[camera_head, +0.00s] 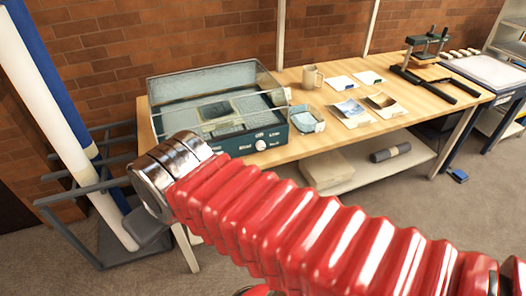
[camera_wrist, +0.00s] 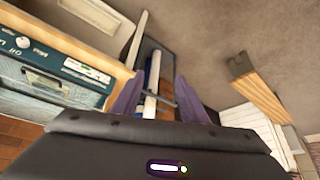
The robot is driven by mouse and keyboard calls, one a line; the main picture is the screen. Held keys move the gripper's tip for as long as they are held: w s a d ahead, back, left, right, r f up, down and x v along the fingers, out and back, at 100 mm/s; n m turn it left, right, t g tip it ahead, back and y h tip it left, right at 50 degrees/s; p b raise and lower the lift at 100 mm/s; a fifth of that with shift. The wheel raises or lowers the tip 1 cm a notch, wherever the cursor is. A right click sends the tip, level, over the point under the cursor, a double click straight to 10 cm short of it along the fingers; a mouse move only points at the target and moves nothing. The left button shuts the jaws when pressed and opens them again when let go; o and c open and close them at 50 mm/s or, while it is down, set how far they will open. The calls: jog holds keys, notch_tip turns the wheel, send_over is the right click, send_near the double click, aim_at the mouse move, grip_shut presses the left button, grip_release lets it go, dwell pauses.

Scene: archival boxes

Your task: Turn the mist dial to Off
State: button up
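The mist dial (camera_head: 260,145) is a small white round knob on the dark teal front panel of a clear-lidded box (camera_head: 178,95) on the wooden table. It also shows at the upper left of the wrist view (camera_wrist: 22,42), with "Mist" and "Off" lettering near it. Its pointer is too small to read. My gripper (camera_wrist: 157,92) has its two purple-grey fingers apart with nothing held between them. It is left of the box and apart from the dial. In the head view its fingers cannot be made out beyond my silver wrist.
A grey rack with white and blue rolls (camera_head: 62,90) stands at the left, near my wrist. On the table (camera_head: 322,133) are a small tray (camera_head: 306,119), a mug (camera_head: 311,77), photos (camera_head: 350,110) and a black press (camera_head: 425,45). A lower shelf (camera_head: 355,178) holds a dark roll.

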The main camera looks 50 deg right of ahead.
jog(key=shift+o, duration=0.9)
jog(key=w+d+f+m+t+h, duration=0.1)
jog(key=w+d+f+t+h, duration=0.1)
jog(key=w+d, duration=1)
notch_tip(320, 180, down, 2)
jog(key=shift+w+d+f+m+h, duration=0.1)
jog(key=shift+w+d+m+h, duration=0.15)
jog(key=shift+d+h, duration=0.7)
jog(key=w+d+f+t+h, duration=0.1)
jog(key=w+d+f, duration=0.15)
jog(key=d, duration=0.45)
jog(key=w+d+f+t, duration=0.1)
jog(key=w+d+f, duration=0.1)
jog(key=d+f, duration=0.35)
jog(key=m+t+h, duration=0.2)
jog(key=m+t, duration=0.1)
jog(key=t, duration=0.1)
send_near(262, 148)
jog(key=w+a, duration=0.2)
jog(key=a, duration=0.3)
jog(key=s+d+f+m+t+h, duration=0.1)
jog(key=s+f+m+h, duration=0.1)
jog(key=s, duration=0.4)
jog(key=shift+s+d+t, duration=0.2)
jog(key=shift+s+t, duration=0.1)
jog(key=shift+t, duration=0.1)
jog(key=x, duration=1.4)
jog(key=shift+s+r, duration=0.1)
jog(key=shift+c, duration=0.2)
